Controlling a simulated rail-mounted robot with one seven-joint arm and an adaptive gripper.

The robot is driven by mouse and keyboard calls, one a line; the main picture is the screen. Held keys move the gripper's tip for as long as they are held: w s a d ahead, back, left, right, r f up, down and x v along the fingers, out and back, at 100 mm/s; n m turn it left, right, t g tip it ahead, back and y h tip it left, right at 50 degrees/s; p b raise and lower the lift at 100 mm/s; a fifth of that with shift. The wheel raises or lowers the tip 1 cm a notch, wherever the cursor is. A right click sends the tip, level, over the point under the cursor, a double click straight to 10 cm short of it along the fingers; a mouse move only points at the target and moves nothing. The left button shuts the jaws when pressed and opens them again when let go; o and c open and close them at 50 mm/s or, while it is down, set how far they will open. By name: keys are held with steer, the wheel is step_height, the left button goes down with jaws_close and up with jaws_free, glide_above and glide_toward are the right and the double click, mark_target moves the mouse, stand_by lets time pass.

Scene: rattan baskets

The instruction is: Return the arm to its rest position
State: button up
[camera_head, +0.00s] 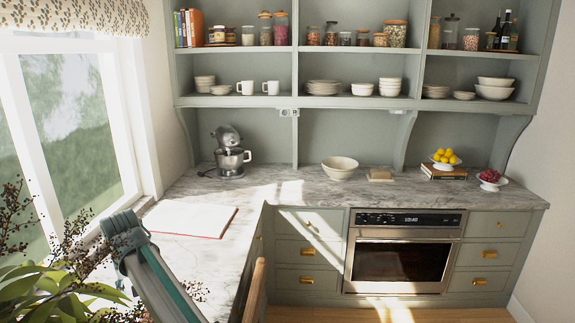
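My gripper is not visible in the head view. A grey and teal jointed link, which appears to be part of my arm, reaches up from the bottom edge at the lower left. It stands in front of the left counter and close to the window side. Whether the gripper holds anything cannot be seen. No rattan basket is visible.
A grey marble counter (270,187) runs along the back and left. It bears a stand mixer (231,158), white bowl (339,168), lemons (445,156), red fruit (489,176) and a red-edged white sheet (190,219). A leafy plant (30,285) crowds the lower left. An oven (403,262) sits below.

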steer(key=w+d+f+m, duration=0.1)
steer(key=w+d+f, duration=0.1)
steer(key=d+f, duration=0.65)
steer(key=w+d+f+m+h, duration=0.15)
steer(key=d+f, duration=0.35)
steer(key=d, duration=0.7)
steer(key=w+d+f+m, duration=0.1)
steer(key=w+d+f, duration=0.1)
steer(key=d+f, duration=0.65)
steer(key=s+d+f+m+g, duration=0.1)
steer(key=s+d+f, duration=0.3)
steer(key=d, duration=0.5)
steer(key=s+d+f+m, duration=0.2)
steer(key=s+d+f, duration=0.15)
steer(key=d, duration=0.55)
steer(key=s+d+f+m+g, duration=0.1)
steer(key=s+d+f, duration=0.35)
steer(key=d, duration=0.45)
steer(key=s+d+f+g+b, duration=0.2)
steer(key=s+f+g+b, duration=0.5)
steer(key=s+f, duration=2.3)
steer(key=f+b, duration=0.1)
steer(key=b, duration=0.2)
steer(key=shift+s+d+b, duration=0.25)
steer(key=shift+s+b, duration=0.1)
steer(key=shift+b, duration=0.05)
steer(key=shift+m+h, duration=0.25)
